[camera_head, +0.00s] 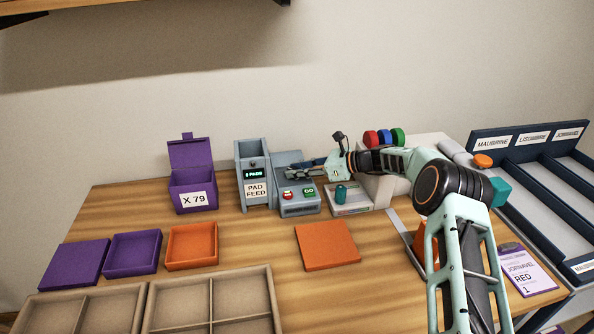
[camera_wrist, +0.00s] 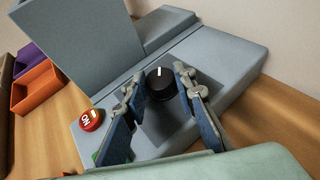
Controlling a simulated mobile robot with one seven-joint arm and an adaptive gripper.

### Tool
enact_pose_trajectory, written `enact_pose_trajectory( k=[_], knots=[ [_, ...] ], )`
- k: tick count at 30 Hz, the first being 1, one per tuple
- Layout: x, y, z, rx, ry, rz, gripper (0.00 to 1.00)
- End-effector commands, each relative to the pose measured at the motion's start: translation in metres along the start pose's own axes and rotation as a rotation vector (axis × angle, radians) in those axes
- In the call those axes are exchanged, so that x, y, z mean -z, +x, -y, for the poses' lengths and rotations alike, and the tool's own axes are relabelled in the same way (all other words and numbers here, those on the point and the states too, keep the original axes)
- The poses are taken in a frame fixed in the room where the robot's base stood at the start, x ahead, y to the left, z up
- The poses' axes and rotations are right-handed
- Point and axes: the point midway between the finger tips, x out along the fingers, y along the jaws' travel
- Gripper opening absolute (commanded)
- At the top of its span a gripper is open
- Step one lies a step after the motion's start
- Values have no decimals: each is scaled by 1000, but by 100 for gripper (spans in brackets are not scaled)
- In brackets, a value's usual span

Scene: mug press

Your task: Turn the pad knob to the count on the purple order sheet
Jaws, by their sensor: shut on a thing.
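The pad feed machine (camera_head: 252,195) is grey, with a small display (camera_head: 253,175) that reads a digit and PADS; the digit is too small to be sure of. The black pad knob (camera_wrist: 160,84) with a white mark sits on its grey block in the wrist view, the mark pointing up in the picture. My gripper (camera_wrist: 160,96) has one finger on each side of the knob and is shut on it. In the head view my gripper (camera_head: 300,172) hides the knob. The purple order sheet (camera_head: 526,270) lies at the right and reads JORNAVEL, RED, 1.
A purple box (camera_head: 192,190) marked X 79 stands left of the machine. Red, blue and green caps (camera_head: 384,137) stand behind my arm.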

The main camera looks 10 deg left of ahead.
Motion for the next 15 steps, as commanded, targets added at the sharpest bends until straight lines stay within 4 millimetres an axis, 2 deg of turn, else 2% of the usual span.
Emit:
enact_pose_trajectory(
  k=[8,9,13,15],
  knots=[
    [-1,0,0,0,-2,0,1],
    [-1,0,0,0,-2,0,28],
    [-1,0,0,0,-2,0,43],
    [-1,0,0,0,-1,0,43]
  ],
)
